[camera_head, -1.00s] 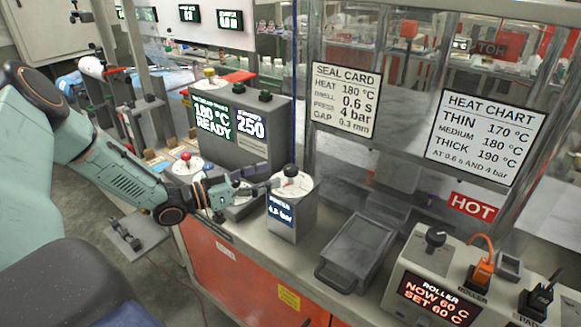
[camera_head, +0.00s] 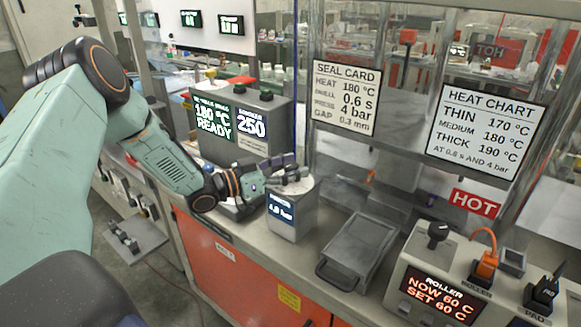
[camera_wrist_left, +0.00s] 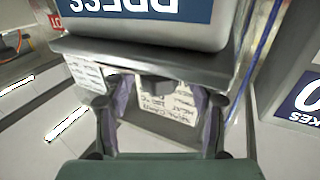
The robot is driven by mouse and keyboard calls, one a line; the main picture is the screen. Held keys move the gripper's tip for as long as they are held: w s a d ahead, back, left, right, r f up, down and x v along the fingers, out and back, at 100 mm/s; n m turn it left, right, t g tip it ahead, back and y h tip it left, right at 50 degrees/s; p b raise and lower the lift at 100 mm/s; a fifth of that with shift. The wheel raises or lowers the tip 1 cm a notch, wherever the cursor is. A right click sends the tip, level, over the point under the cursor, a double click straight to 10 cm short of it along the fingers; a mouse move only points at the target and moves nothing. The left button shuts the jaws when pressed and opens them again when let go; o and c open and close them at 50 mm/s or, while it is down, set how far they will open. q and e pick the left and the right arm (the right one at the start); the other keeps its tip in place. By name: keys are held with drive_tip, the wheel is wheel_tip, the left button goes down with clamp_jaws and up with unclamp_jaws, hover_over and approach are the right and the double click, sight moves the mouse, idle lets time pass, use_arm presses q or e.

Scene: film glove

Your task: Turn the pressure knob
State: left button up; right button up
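The pressure unit (camera_head: 291,220) is a pale box with a small blue display that seems to read 4.0 bar, and a round white top (camera_head: 301,188). My left gripper (camera_head: 291,172) reaches in from the left over this top, and its fingers hide the dark knob there in the head view. In the left wrist view, the two fingers (camera_wrist_left: 160,104) stand apart. A dark block shows between them with gaps on both sides; I cannot tell if it is the knob. My right gripper is not in view.
The sealer box (camera_head: 240,130) with lit displays stands behind my left gripper. A grey tray (camera_head: 357,247) lies right of the pressure unit. The roller box (camera_head: 437,275) with its own black knob stands at the front right. A red HOT sign (camera_head: 474,204) hangs behind.

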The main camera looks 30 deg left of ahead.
use_arm(q)
drive_tip(key=shift+w+a+f, duration=0.1)
drive_tip(key=shift+w+f, duration=0.15)
drive_tip(key=shift+w, duration=0.1)
drive_tip(key=shift+c, duration=1.4)
drive_tip(key=shift+s+d+r, duration=0.3)
drive_tip(key=shift+s+r, duration=0.05)
drive_tip(key=shift+s, duration=0.05)
drive_tip(key=c, duration=0.5)
drive_tip(key=shift+a+f, duration=0.15)
drive_tip(key=shift+a, duration=0.05)
drive_tip(key=c, duration=0.4)
drive_tip(key=shift+d, duration=0.15)
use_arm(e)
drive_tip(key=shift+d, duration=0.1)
use_arm(q)
drive_tip(key=shift+n+t+y, duration=0.3)
drive_tip(key=shift+n+y, duration=0.1)
drive_tip(key=shift+y, duration=0.2)
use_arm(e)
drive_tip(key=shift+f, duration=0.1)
